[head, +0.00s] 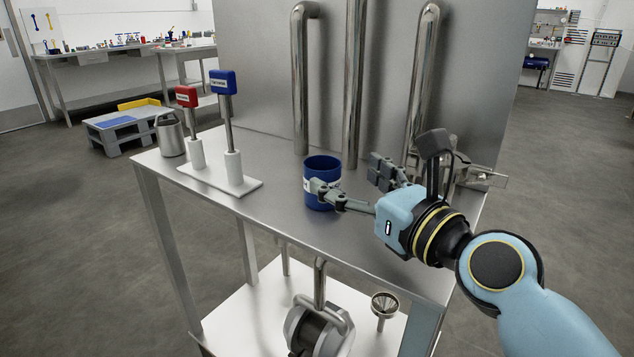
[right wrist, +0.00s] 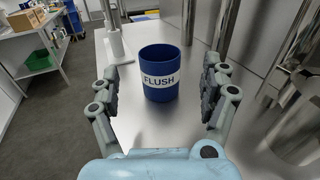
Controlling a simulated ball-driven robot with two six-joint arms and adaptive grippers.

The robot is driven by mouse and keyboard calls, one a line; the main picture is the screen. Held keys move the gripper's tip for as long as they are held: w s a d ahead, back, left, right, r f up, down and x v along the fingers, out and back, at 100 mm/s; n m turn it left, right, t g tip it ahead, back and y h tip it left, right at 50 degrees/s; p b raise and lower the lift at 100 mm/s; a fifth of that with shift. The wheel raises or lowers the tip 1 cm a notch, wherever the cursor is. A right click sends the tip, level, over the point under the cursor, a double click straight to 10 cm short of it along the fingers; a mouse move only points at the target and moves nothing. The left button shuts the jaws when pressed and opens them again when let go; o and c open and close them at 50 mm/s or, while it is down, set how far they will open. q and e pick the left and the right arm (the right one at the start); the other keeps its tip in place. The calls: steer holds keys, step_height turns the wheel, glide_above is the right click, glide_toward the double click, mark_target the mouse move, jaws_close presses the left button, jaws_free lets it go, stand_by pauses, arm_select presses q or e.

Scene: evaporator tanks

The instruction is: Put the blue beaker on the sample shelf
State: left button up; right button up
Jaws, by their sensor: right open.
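The blue beaker (head: 321,167) stands upright on the steel bench top, near the middle of the head view. In the right wrist view the beaker (right wrist: 159,62) shows a white label reading FLUSH and lies ahead, framed between the fingers. My right gripper (head: 346,175) is open and empty, just right of the beaker, with one finger overlapping its lower front in the head view. I cannot tell whether a finger touches it. A white lower shelf (head: 258,318) lies under the bench; nothing marks it as the sample shelf. My left gripper is not in view.
A white base (head: 222,178) with red (head: 187,96) and blue (head: 223,82) headed probes stands left of the beaker. A metal can (head: 170,136) is at the far left. Steel pipes (head: 355,80) rise behind. A funnel (head: 384,302) and a round metal pump (head: 318,330) are below.

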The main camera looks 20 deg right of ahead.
mark_target(333, 170)
steer(key=shift+x, duration=1.05)
steer(key=shift+w+a+f, duration=0.1)
steer(key=shift+w+a, duration=0.05)
steer(key=shift+w, duration=0.2)
steer(key=b+x, duration=0.1)
steer(key=x, duration=0.2)
steer(key=shift+w+a+f, duration=0.15)
steer(key=shift+w, duration=0.25)
steer(key=shift+w+a, duration=0.1)
steer(key=shift+w, duration=0.25)
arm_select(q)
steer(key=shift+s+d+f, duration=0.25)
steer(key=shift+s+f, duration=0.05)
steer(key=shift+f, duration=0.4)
